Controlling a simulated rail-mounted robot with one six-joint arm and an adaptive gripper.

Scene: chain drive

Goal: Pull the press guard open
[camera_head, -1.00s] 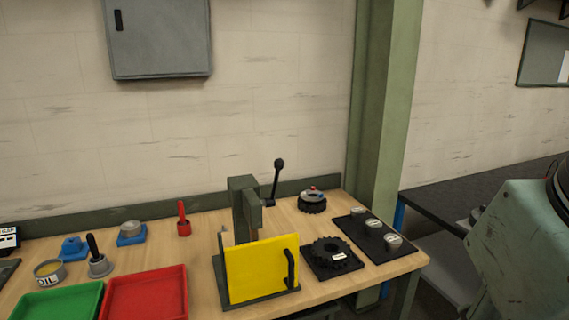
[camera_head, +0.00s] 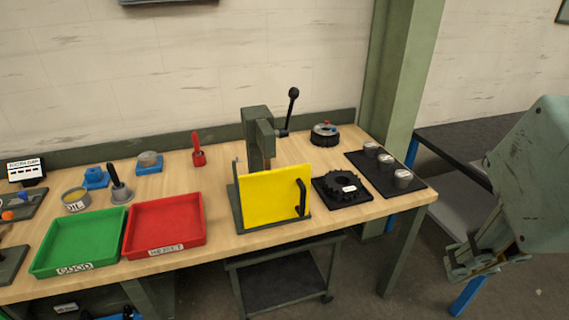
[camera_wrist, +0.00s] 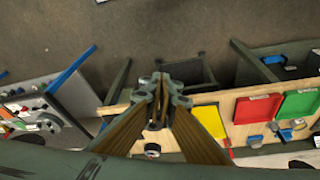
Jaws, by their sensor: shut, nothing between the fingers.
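The press guard (camera_head: 268,198) is a yellow upright panel across the front of the dark green press (camera_head: 257,132). Its black bar handle (camera_head: 301,199) is near the panel's right edge. The guard covers the lower front of the press. My gripper (camera_wrist: 160,84) is shut and empty in the wrist view. In the head view my arm is at the far right, off the bench, well apart from the guard and touching nothing visible.
A dark sprocket on a black plate (camera_head: 343,187) lies just right of the guard. A black mat (camera_head: 411,184) with several round metal parts is farther right. Red (camera_head: 164,247) and green (camera_head: 50,267) trays stand left. A low cart (camera_head: 283,293) stands under the bench front.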

